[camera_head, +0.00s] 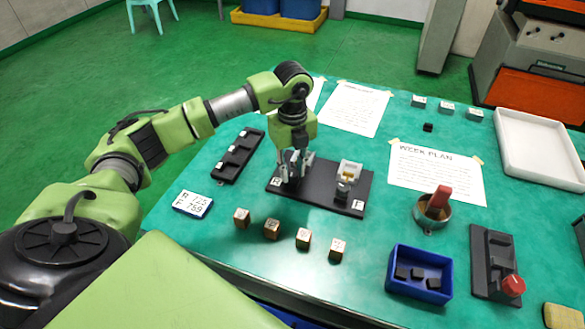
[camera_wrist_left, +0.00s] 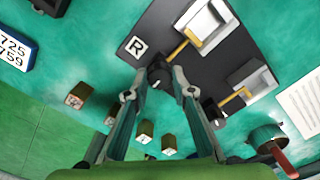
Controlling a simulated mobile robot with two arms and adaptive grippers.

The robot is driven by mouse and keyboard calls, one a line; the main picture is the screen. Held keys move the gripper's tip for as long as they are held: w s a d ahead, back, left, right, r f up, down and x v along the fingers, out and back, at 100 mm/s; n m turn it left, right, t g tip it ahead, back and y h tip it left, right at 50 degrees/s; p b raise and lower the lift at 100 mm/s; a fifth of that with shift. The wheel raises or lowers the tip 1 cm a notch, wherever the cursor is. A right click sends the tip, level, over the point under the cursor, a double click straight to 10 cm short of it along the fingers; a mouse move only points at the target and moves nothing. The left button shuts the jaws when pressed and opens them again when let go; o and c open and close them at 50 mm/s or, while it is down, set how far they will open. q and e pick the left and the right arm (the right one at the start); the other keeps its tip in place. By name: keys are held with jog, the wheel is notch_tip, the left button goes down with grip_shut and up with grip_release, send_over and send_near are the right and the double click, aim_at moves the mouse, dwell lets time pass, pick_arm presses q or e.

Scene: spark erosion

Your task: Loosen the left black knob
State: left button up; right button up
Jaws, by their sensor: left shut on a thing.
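My left gripper (camera_head: 293,172) points down at the left end of the black fixture plate (camera_head: 322,196). In the left wrist view, its fingertips (camera_wrist_left: 165,84) are shut on the left black knob (camera_wrist_left: 159,72), near the "R" label. In the head view the gripper mostly hides this knob. The right black knob (camera_head: 342,190) stands free near the "F" label, in front of a light metal holder (camera_head: 349,171); it also shows in the wrist view (camera_wrist_left: 214,112). My right gripper is not in view.
Several small wooden blocks (camera_head: 272,229) lie in front of the plate. A black slotted tray (camera_head: 238,156) and a number display (camera_head: 193,204) are on the left. A blue bin (camera_head: 420,274), a metal cup with a red handle (camera_head: 438,203) and a red-button box (camera_head: 495,262) are on the right.

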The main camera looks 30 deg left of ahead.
aim_at(292, 172)
pick_arm(q)
jog(key=shift+r, duration=0.1)
jog(key=o, duration=1.1)
notch_tip(292, 172, up, 12)
dwell(0.4)
